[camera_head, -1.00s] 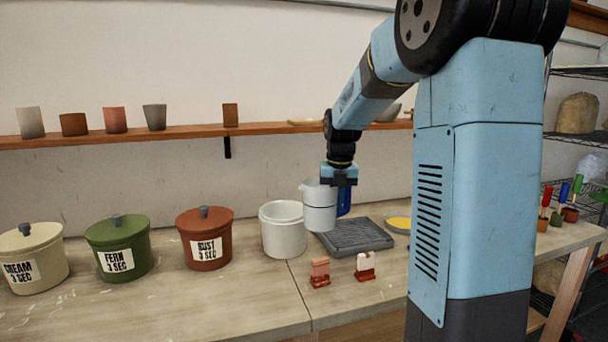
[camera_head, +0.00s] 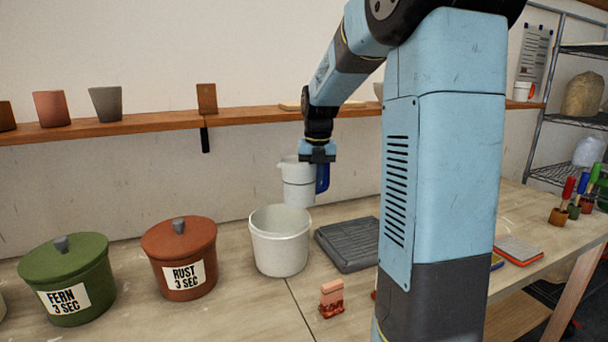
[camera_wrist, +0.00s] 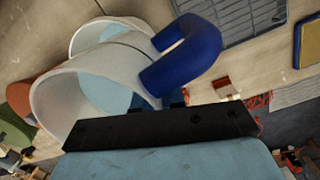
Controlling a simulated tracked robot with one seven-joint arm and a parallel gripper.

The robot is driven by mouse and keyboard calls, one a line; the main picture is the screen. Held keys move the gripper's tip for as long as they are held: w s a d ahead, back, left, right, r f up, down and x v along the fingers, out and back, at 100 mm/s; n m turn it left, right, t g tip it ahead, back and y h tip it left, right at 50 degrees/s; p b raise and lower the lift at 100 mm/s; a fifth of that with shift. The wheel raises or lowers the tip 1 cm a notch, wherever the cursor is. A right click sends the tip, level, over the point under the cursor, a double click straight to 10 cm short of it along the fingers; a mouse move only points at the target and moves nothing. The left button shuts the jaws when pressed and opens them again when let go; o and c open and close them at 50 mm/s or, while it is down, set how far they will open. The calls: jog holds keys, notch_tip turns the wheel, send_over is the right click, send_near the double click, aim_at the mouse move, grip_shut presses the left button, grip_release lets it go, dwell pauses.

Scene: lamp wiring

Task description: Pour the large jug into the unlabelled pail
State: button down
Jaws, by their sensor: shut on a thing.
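The large jug (camera_head: 298,184) is white with a blue handle. It hangs upright below my gripper (camera_head: 319,160), which is shut on the blue handle (camera_head: 323,179). In the wrist view the jug (camera_wrist: 42,105) is at the left, its blue handle (camera_wrist: 190,55) running to the gripper. The unlabelled pail (camera_head: 279,248) is white, open-topped and stands on the bench. The jug is above the pail's right rear rim in the head view and looks apart from it. The pail's inside is partly visible; its contents cannot be told.
A lidded rust pail (camera_head: 180,262) and a lidded green fern pail (camera_head: 66,284) stand to the left. A grey ribbed tray (camera_head: 349,243) lies right of the white pail. A small pink-and-red block (camera_head: 331,298) stands in front. A wall shelf (camera_head: 140,121) runs behind.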

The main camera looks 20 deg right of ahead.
jog(key=shift+w+d, duration=0.15)
jog(key=shift+w, duration=0.05)
jog(key=shift+r, duration=0.1)
jog(key=shift+a+r+h, duration=0.15)
jog(key=shift+a+h, duration=0.05)
jog(key=shift+h, duration=0.2)
jog(key=shift+r, duration=0.2)
